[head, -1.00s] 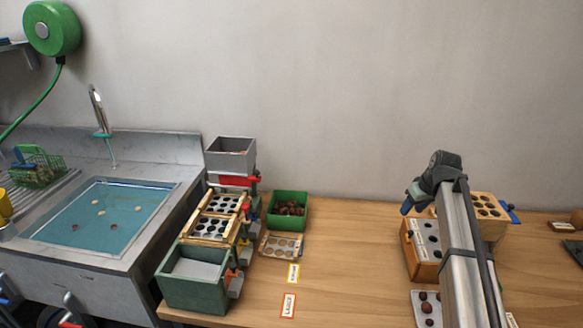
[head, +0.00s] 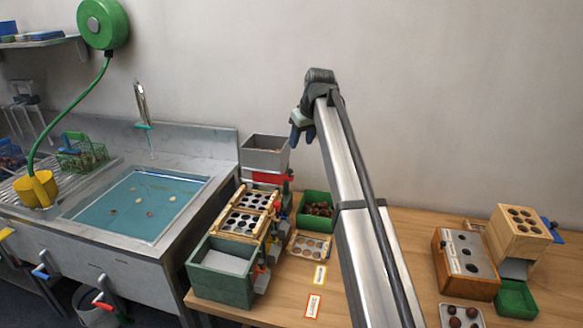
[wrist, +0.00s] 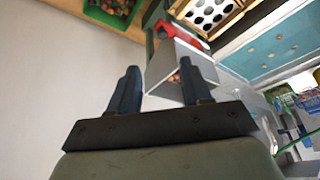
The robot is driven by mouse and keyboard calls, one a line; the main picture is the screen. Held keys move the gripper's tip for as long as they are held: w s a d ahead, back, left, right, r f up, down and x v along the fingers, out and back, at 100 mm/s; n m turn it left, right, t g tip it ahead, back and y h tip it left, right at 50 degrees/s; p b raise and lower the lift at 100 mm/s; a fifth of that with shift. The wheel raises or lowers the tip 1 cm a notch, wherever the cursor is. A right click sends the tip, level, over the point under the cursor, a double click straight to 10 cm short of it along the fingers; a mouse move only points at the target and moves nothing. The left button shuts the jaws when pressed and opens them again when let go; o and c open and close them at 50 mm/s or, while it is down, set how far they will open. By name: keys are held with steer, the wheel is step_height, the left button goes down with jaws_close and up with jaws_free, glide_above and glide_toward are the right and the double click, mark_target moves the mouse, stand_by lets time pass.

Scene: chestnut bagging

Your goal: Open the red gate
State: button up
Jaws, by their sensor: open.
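The red gate (head: 268,178) sits just under the front of the grey hopper box (head: 264,152), above the sorting screens (head: 245,211). A red part of the gate (wrist: 181,35) also shows in the wrist view, beside the grey hopper (wrist: 190,70). My gripper (head: 300,137) is up to the right of the hopper, apart from the gate. In the wrist view its two dark fingers (wrist: 160,80) are spread with nothing between them; the hopper lies beyond the right finger.
A green bin (head: 187,275) stands at the low end of the screens. A green box of chestnuts (head: 308,208) is right of them. The sink (head: 140,200) is at left. Wooden blocks (head: 465,262) stand at right. The wall is close behind the hopper.

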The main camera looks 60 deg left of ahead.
glide_toward(290, 170)
steer(key=x, duration=0.8)
steer(key=shift+d, duration=0.1)
steer(key=shift+c, duration=0.5)
jaws_close()
